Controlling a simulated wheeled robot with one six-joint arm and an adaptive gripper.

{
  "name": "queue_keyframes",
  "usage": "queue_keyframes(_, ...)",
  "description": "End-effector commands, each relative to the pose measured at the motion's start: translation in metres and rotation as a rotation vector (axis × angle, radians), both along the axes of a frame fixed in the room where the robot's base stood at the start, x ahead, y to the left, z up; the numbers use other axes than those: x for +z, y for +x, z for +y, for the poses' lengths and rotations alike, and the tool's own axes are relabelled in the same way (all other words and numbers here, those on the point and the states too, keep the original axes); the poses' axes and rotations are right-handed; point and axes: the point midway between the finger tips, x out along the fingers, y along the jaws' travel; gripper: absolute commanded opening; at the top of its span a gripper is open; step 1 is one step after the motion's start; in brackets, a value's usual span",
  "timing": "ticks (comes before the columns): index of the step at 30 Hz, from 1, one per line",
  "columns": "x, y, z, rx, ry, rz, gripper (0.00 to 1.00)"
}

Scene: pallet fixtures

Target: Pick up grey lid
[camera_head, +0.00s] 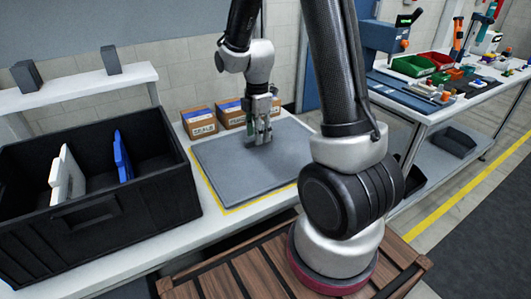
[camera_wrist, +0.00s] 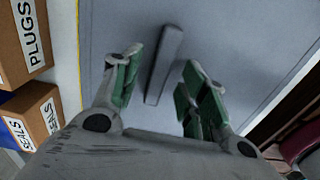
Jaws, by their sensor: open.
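The grey lid (camera_head: 228,175) is a wide, flat grey panel lying on the white bench, inside a yellow outline. In the wrist view, the lid (camera_wrist: 235,35) fills most of the background. A raised grey bar handle (camera_wrist: 165,62) stands on it. My gripper (camera_head: 259,139) is above the lid, pointing down. In the wrist view, the green-padded fingers of my gripper (camera_wrist: 160,76) are open, one on each side of the bar and apart from it. The bar is hidden behind my fingers in the head view.
Cardboard boxes (camera_head: 199,122) stand along the lid's back edge. A black crate (camera_head: 95,215) with a white and a blue panel upright inside is at left. A second bench (camera_head: 430,115) with bins and tools is at right. A wooden pallet (camera_head: 235,272) is in front.

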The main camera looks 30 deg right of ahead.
Motion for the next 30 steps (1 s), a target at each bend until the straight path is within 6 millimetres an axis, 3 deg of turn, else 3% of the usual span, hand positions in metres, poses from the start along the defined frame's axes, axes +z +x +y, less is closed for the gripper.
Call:
queue_keyframes(4,-0.0139,-0.0007,0.0000,-0.001,0.000,0.002,0.43)
queue_keyframes(11,-0.0146,-0.0004,0.0000,-0.001,0.000,0.000,0.41)
queue_keyframes(18,-0.0144,-0.0003,0.0000,-0.001,0.000,0.000,0.00)
queue_keyframes(30,-0.0124,0.0002,0.0000,-0.001,0.000,-0.001,0.00)
